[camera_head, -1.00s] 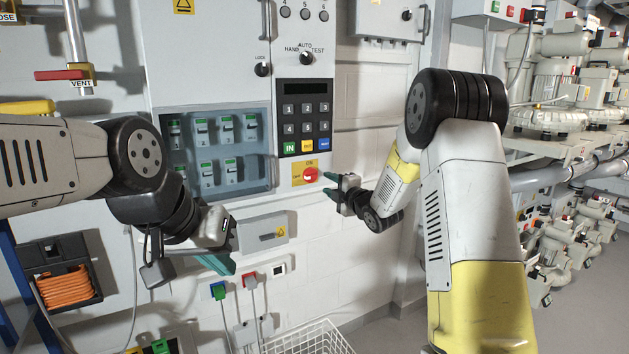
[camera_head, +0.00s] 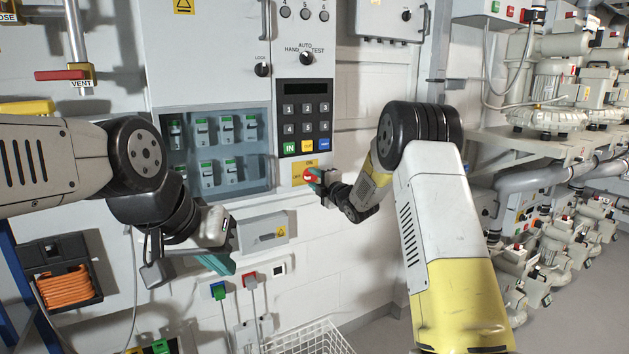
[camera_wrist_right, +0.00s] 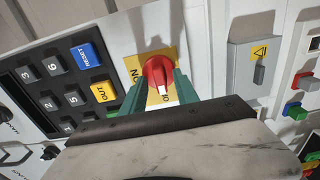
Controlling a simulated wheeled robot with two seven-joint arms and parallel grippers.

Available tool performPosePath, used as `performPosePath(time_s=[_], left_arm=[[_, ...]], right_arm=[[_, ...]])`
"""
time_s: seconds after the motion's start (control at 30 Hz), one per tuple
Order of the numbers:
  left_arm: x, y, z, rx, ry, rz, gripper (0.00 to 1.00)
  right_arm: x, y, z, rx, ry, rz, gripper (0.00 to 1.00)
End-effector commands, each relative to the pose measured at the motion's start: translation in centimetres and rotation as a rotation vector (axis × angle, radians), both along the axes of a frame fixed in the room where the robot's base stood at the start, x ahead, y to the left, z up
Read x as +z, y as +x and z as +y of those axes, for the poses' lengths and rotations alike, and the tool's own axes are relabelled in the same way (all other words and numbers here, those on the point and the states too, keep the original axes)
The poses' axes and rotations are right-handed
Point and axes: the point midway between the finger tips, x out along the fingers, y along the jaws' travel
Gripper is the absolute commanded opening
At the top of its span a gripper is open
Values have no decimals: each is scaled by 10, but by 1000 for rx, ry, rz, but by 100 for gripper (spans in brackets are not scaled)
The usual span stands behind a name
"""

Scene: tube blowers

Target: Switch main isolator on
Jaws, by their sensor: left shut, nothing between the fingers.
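The main isolator is a red rotary knob (camera_head: 309,175) on a yellow plate (camera_wrist_right: 134,66), below the keypad on the grey cabinet. In the right wrist view the knob (camera_wrist_right: 156,72) has its white pointer mark toward the lower label, which is partly hidden and seems to read OFF; the ON label is at the left. My right gripper (camera_head: 316,177) is at the knob. In the right wrist view its green fingers (camera_wrist_right: 160,82) stand apart, one on each side of the knob; contact cannot be told. My left gripper (camera_head: 222,266) is shut and empty, below the breaker window.
The keypad (camera_head: 304,118) with coloured buttons is just above the knob. A breaker window (camera_head: 268,150) is to its left, and a small grey box (camera_head: 263,230) is below left. A wire basket (camera_head: 312,338) stands low in front. Pumps (camera_head: 557,112) fill the right side.

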Motion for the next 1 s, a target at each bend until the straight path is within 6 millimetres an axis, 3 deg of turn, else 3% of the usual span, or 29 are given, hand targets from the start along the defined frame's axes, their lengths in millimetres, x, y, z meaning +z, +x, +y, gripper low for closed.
performPosePath(time_s=[0.03,0.2,0.67,1.0], left_arm=[[0,0,0,0,0,0,0],[0,0,0,0,0,0,0],[0,0,0,0,0,0,0],[0,0,0,0,0,0,0]], right_arm=[[0,0,0,0,0,0,34],[0,0,0,0,0,0,1],[0,0,-1,-1,41,23,0],[1,0,-2,-2,246,136,0]])
